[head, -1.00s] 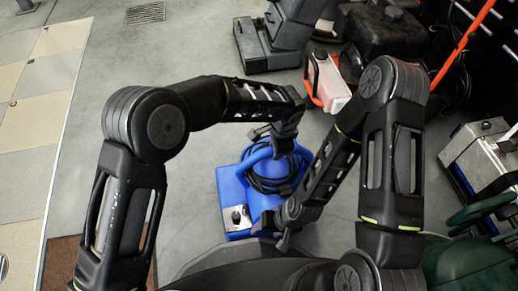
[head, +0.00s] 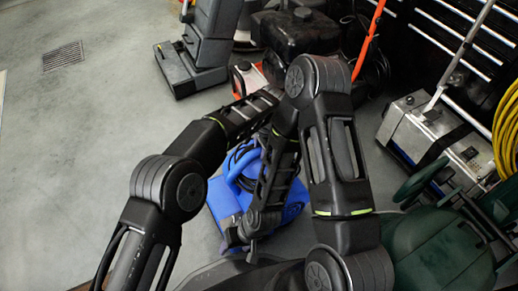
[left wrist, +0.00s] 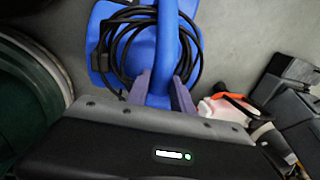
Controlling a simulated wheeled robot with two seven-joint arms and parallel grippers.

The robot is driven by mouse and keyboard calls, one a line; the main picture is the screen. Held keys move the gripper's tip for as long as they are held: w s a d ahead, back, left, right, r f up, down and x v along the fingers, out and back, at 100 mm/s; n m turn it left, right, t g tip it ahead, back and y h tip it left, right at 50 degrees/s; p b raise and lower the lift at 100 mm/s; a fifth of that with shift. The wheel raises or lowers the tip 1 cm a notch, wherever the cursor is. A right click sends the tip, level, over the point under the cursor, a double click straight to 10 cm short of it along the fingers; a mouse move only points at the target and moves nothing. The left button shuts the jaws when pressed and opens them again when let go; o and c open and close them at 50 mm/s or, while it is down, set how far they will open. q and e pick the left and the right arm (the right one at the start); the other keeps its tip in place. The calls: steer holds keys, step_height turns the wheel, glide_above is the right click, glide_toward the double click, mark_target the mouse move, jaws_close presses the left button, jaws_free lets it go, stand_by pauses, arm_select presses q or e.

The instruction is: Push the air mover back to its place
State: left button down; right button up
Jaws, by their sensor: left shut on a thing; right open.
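The blue air mover (head: 226,198) with a coiled black cable stands on the grey floor in front of me, partly hidden by my arms in the head view. It also shows in the left wrist view (left wrist: 102,62), with the cable around its blue handle. My left gripper (left wrist: 160,92) is shut on this handle, one finger on each side. In the head view the left gripper is mostly hidden behind my right arm. My right gripper (head: 240,240) is open, low over the near side of the air mover, and holds nothing visible.
A dark machine (head: 195,65) stands at the back, with an orange-and-white container (head: 245,78) beyond the air mover. A metal box machine (head: 425,135) and a green machine (head: 440,250) stand at right. Floor with a drain grate (head: 63,56) is clear at left.

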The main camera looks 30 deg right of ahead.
arm_select(q)
steer(key=shift+s+d, duration=0.2)
steer(key=shift+d, duration=0.15)
steer(key=c, duration=1.3)
jaws_free()
steer(key=shift+c, duration=0.2)
steer(key=shift+o, duration=1.1)
steer(key=shift+w+a, duration=0.15)
steer(key=shift+a, duration=0.05)
steer(key=shift+r, duration=0.1)
step_height(320, 180, up, 8)
steer(key=s+p, duration=0.1)
steer(key=p, duration=0.1)
steer(key=shift+s+f+p, duration=0.25)
steer(key=shift+s+p, duration=0.05)
steer(key=shift+p, duration=0.05)
